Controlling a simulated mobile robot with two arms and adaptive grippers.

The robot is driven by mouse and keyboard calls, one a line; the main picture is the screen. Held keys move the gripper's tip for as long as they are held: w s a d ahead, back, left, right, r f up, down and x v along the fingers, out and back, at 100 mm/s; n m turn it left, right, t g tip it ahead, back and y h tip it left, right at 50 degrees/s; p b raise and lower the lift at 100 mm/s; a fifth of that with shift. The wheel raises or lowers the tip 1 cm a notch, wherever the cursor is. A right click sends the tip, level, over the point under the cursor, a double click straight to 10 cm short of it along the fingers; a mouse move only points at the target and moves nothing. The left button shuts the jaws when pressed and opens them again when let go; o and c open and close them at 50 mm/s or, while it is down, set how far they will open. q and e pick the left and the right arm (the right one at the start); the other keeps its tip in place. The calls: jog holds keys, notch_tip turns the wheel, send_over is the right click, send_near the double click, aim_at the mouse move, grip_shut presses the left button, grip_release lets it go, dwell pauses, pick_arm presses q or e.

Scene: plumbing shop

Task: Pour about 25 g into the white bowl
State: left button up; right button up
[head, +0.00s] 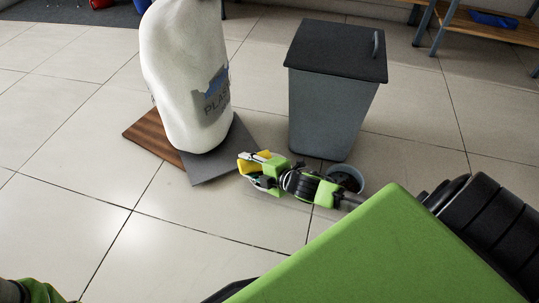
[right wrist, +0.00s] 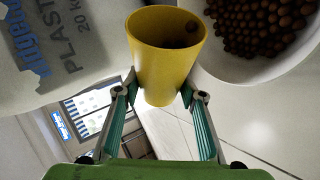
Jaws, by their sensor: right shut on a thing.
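My right gripper (head: 250,166) is low over the floor, in front of the grey mat. It is shut on a yellow cup (head: 271,168). In the right wrist view the cup (right wrist: 165,62) sits between both fingers, with its wide mouth toward the top of the picture. A small brown ball shows inside the cup; its deeper inside is dark.
A white plaster sack (head: 185,70) stands on a wooden board (head: 150,132) and a grey mat (head: 215,170). A grey lidded bin (head: 325,110) stands behind the bowl. A wooden bench (head: 490,28) is at the back right. Tiled floor at the left is clear.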

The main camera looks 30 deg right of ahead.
jog(key=shift+d+f+m+y, duration=0.1)
jog(key=shift+d+m+y, duration=0.05)
jog(key=shift+m+y, duration=0.15)
dwell(1.1)
jog(key=shift+s+d+r+m+t+y, duration=0.15)
jog(key=shift+d+r+m+t+y, duration=0.35)
jog(key=shift+m+y, duration=0.1)
dwell(2.8)
jog(key=shift+a, duration=0.1)
